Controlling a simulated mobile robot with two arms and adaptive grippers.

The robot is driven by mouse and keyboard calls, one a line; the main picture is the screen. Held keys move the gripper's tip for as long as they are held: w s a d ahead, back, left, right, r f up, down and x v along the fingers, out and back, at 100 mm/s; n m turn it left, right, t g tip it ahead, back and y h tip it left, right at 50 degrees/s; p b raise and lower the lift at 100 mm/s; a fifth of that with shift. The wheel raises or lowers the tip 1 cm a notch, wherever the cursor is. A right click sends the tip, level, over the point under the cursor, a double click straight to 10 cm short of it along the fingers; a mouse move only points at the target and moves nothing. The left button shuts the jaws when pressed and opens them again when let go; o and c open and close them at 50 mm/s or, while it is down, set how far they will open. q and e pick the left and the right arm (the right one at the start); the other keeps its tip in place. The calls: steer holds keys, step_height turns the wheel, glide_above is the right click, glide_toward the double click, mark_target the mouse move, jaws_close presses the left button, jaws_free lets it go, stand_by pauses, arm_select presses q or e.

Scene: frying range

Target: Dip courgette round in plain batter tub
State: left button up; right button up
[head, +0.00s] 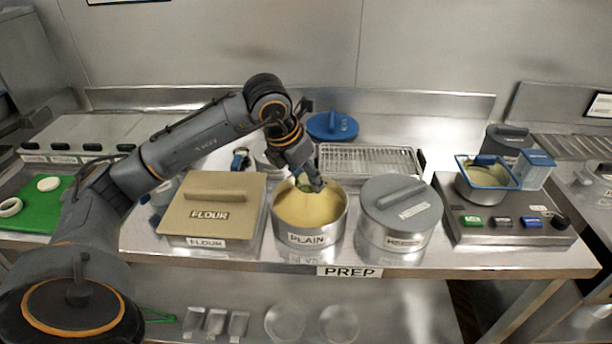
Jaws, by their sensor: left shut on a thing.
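The plain batter tub (310,239), a round metal tub labelled PLAIN, stands uncovered on the prep counter. Pale yellow batter (308,210) shows inside it. My left arm reaches in from the left, and its gripper (312,184) points down over the back part of this tub. It is shut on a small, partly hidden piece with a green edge, seemingly the courgette round (300,184). I cannot tell whether the piece touches the batter. My right gripper is out of view.
A covered FLOUR box (212,205) stands left of the tub, and a grey-lidded tub (401,213) close on its right. A wire rack (370,160) and blue lid (332,126) lie behind. A green board (35,205) with pale rounds is far left; a fryer unit (510,230) stands right.

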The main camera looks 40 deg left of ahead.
mark_target(306, 181)
arm_select(q)
steer(key=shift+r, duration=0.1)
stand_by(0.4)
steer(key=shift+r+p, duration=0.95)
steer(key=shift+r, duration=0.55)
